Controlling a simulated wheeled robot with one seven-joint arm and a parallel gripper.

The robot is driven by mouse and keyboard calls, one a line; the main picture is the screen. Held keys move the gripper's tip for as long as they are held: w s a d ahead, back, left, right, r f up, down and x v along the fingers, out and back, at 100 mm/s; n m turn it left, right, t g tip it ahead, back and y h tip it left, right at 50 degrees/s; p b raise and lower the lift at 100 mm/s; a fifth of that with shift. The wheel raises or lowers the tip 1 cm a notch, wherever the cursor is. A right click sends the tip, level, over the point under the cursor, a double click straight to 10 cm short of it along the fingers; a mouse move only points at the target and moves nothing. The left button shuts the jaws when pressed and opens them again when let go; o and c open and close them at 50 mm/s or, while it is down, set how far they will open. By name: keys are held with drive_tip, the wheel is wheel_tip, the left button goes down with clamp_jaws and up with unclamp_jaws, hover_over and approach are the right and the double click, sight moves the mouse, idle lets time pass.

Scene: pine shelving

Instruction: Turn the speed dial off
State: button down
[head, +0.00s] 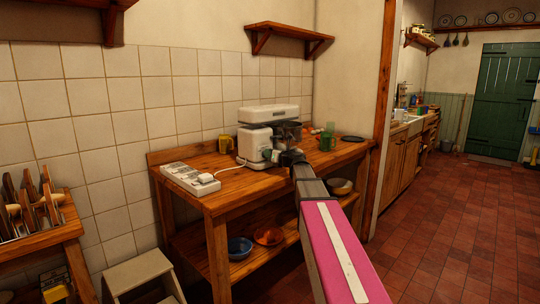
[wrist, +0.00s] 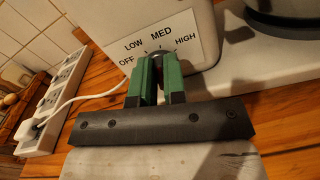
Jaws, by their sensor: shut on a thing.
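A white kitchen machine (head: 256,138) stands on the wooden table. Its front has a white label (wrist: 187,47) reading OFF, LOW, MED and HIGH in an arc. The speed dial (wrist: 158,53) sits below these words and shows only as a small dark rim. My gripper (wrist: 156,62) has green fingers shut on the dial, covering most of it. The dial's pointer is hidden, so I cannot tell its setting. In the head view my gripper (head: 273,156) is at the machine's front, small and partly blocked by my arm.
A white power strip (head: 189,178) lies on the table (head: 225,190) left of the machine, with a white cord plugged in. Bowls sit on the lower shelf. The tiled floor at right is clear.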

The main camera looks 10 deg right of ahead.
drive_tip(key=n, duration=0.4)
drive_tip(key=shift+s+a, duration=0.15)
drive_tip(key=n, duration=0.4)
drive_tip(key=shift+s+a, duration=0.1)
drive_tip(key=shift+a, duration=0.05)
drive_tip(key=n, duration=0.6)
drive_tip(key=shift+s+a+f+n, duration=0.15)
drive_tip(key=shift+a+f+n, duration=0.1)
drive_tip(key=shift+n, duration=0.15)
drive_tip(key=c, duration=1.2)
unclamp_jaws()
drive_tip(key=shift+d, duration=0.1)
